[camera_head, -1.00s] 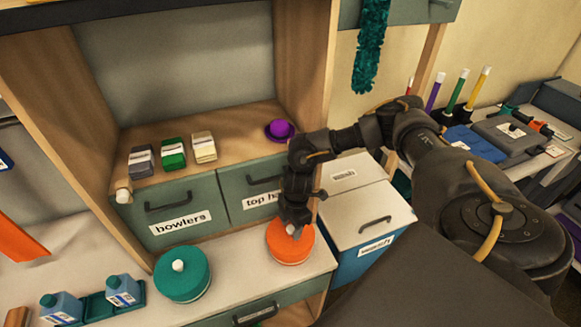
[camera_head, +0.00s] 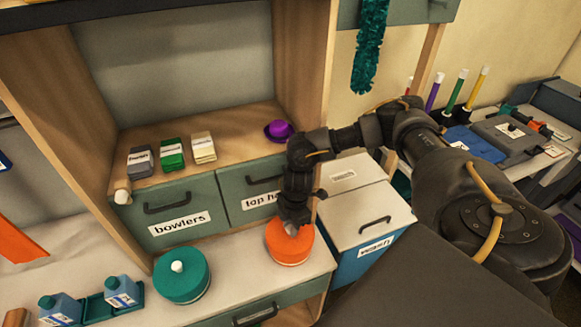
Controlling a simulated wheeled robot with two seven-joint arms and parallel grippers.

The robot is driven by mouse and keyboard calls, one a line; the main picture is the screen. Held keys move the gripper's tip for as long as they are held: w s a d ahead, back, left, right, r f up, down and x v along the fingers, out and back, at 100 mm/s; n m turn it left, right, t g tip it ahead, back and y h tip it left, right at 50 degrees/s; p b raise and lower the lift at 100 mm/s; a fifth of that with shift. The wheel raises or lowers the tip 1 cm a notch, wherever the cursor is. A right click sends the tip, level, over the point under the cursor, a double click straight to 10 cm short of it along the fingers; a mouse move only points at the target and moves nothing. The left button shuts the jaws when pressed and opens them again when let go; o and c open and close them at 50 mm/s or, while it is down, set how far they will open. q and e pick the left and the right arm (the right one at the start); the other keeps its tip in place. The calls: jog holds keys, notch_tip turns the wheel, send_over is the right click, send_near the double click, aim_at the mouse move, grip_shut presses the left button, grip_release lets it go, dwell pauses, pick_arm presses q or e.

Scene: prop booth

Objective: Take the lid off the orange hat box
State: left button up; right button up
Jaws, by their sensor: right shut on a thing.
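The orange hat box (camera_head: 289,245) stands on the white counter near its right end. Its orange lid has a white band under it, and it looks level. My right gripper (camera_head: 293,229) points down at the top of the lid from above and is shut on the lid's knob, which the fingers mostly hide. I cannot tell any gap between lid and box. My left gripper is not in view.
A teal hat box (camera_head: 183,276) with a white knob stands to the left on the counter (camera_head: 232,262). Bottles in a teal tray (camera_head: 98,308) are further left. A wash bin (camera_head: 369,218) stands right of the counter. A purple hat (camera_head: 278,129) sits on the shelf.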

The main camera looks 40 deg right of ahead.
jog(key=shift+r+b, duration=0.3)
jog(key=shift+r, duration=0.1)
jog(key=shift+r+b, duration=0.45)
jog(key=shift+r, duration=0.2)
jog(key=s+a+r+p, duration=0.2)
jog(key=s+r+p, duration=0.3)
jog(key=s+r, duration=0.5)
jog(key=s, duration=0.3)
jog(key=shift+s+a+r, duration=0.15)
jog(key=shift+s+a, duration=0.2)
jog(key=shift+s, duration=0.05)
